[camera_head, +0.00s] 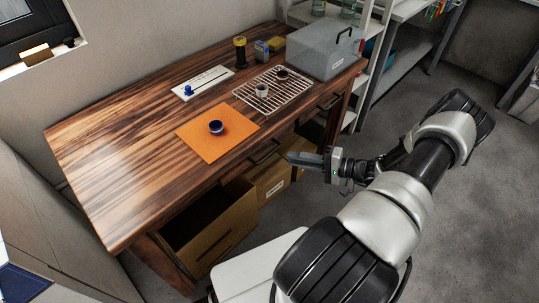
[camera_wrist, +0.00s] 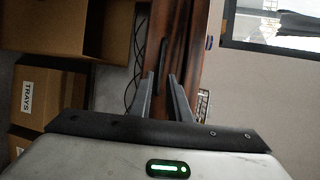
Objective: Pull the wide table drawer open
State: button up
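The wooden table (camera_head: 110,150) has a wide drawer (camera_head: 235,172) in its front edge, with a dark bar handle (camera_head: 265,153). The drawer looks shut. My gripper (camera_head: 292,157) is in front of the table, just right of this handle in the head view, and appears apart from it. In the wrist view my gripper (camera_wrist: 162,76) shows two separated fingers with nothing between them. The dark handle (camera_wrist: 163,55) lies ahead of the fingertips, upright in that picture, on the brown drawer front (camera_wrist: 181,40).
An open cardboard box (camera_head: 210,232) and a labelled box (camera_head: 272,182) stand under the table. A second handle (camera_head: 330,102) is farther right.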

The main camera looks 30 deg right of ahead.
aim_at(270, 154)
jog(key=x, duration=1)
jog(key=shift+f+b, duration=0.1)
jog(key=shift+b, duration=0.25)
jog(key=shift+c, duration=0.3)
grip_shut()
